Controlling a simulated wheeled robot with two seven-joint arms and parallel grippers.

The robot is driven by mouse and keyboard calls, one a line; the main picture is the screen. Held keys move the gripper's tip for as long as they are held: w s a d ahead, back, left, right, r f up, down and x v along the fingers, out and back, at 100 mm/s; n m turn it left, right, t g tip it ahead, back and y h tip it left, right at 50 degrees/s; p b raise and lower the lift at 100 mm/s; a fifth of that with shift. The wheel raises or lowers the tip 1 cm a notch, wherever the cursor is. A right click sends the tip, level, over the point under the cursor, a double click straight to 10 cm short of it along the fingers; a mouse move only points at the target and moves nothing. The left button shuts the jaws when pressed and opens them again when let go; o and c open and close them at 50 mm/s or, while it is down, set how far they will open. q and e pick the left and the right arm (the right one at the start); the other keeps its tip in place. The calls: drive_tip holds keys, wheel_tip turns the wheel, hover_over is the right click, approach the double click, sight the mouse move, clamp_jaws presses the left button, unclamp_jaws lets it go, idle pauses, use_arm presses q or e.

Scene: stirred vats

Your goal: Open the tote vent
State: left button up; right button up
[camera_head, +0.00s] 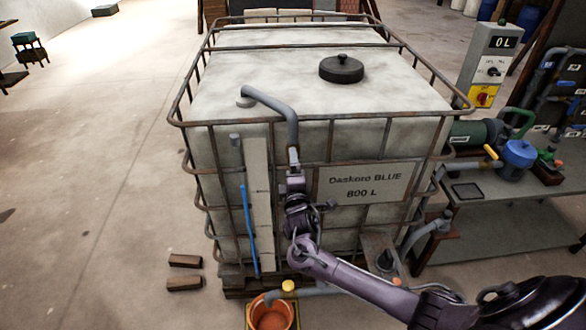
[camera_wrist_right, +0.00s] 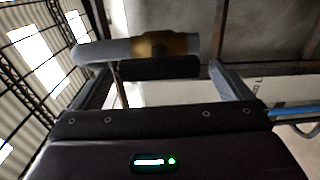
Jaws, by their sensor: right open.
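The tote (camera_head: 230,90) is a large whitish tank in a rusty cage, with a sign (camera_head: 365,183) reading "Daskoro BLUE 800 L". A grey bent pipe (camera_head: 275,101), apparently the vent, rises from its top and hangs over the front rim. My right gripper (camera_head: 294,162) is just below the pipe's lower end, in front of the tote. In the right wrist view the pipe (camera_wrist_right: 105,50) with a brass-coloured collar (camera_wrist_right: 170,44) lies across, beyond my open right gripper (camera_wrist_right: 160,72). A dark bar (camera_wrist_right: 160,68) spans between the fingers; contact cannot be told. My left gripper is out of view.
A black lid (camera_head: 341,69) sits on the tote top. An orange bucket (camera_head: 272,316) stands below the front, near a yellow-capped pipe. A bench (camera_head: 500,190) with pumps and a control box (camera_head: 490,65) stand at right. The floor at left is mostly clear.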

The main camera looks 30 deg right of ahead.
drive_tip(key=b+v, duration=0.1)
drive_tip(key=v, duration=0.5)
idle(0.3)
